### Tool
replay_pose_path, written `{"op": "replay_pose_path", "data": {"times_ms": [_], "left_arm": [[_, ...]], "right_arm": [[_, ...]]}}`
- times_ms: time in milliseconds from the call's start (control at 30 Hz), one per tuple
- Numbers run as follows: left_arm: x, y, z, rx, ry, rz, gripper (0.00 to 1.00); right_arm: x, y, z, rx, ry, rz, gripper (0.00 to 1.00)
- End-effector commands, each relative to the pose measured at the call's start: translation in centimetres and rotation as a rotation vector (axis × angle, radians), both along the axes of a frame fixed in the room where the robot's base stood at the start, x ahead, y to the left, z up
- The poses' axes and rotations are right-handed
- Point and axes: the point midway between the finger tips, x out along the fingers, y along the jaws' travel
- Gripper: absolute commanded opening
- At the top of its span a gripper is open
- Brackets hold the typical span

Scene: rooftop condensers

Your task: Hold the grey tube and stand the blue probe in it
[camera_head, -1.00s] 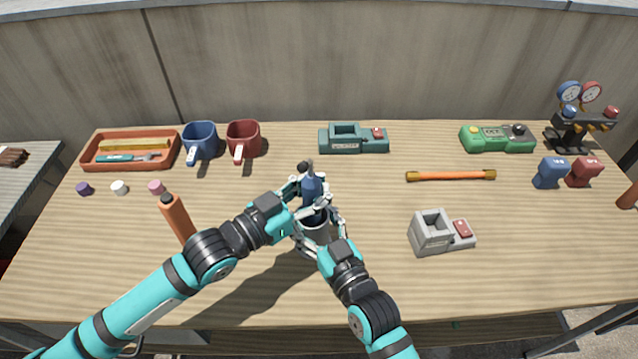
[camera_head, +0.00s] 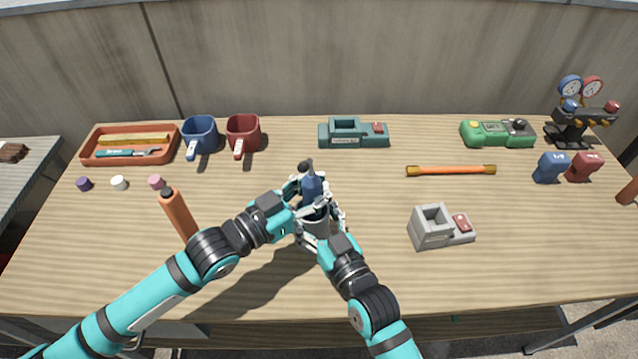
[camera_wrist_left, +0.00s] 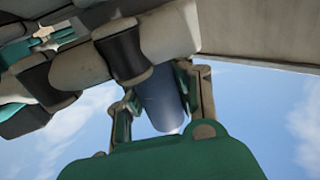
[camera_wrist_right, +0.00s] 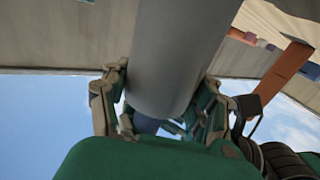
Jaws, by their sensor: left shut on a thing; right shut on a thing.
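The blue probe (camera_head: 312,186), with a dark top, is upright in my left gripper (camera_head: 309,194), which is shut on it. The probe also shows between the fingers in the left wrist view (camera_wrist_left: 162,98). The grey tube (camera_head: 317,226) is just below the probe, in my right gripper (camera_head: 320,233), which is shut on it. The tube fills the middle of the right wrist view (camera_wrist_right: 176,60), with a bit of blue past its end. The probe's lower end is at the tube's mouth; fingers hide whether it is inside.
An orange cylinder (camera_head: 179,216) stands close to my left forearm. A grey block with a socket (camera_head: 432,228) sits to the right. Two mugs (camera_head: 199,133), an orange tray (camera_head: 88,152) and a teal device (camera_head: 354,135) line the back. An orange rod (camera_head: 450,170) lies right.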

Motion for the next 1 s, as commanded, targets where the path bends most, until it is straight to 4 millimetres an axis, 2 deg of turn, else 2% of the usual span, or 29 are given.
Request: {"op": "replay_pose_path", "data": {"times_ms": [300,400,633,1000], "left_arm": [[0.00,-0.01,-0.28,-0.002,-0.001,0.000,0.00],[0.00,-0.01,-0.26,-0.002,-0.003,0.000,0.16],[0.01,0.00,-0.29,-0.001,-0.002,0.000,0.45],[-0.40,0.63,-0.47,0.002,0.000,0.001,0.45]], "right_arm": [[0.00,0.00,-0.03,0.000,0.001,0.000,0.25],[0.00,0.00,-0.03,0.000,0.001,0.000,0.25],[0.00,0.01,-0.03,0.000,0.001,0.000,0.25],[0.00,0.00,-0.03,0.000,0.001,0.000,0.25]]}}
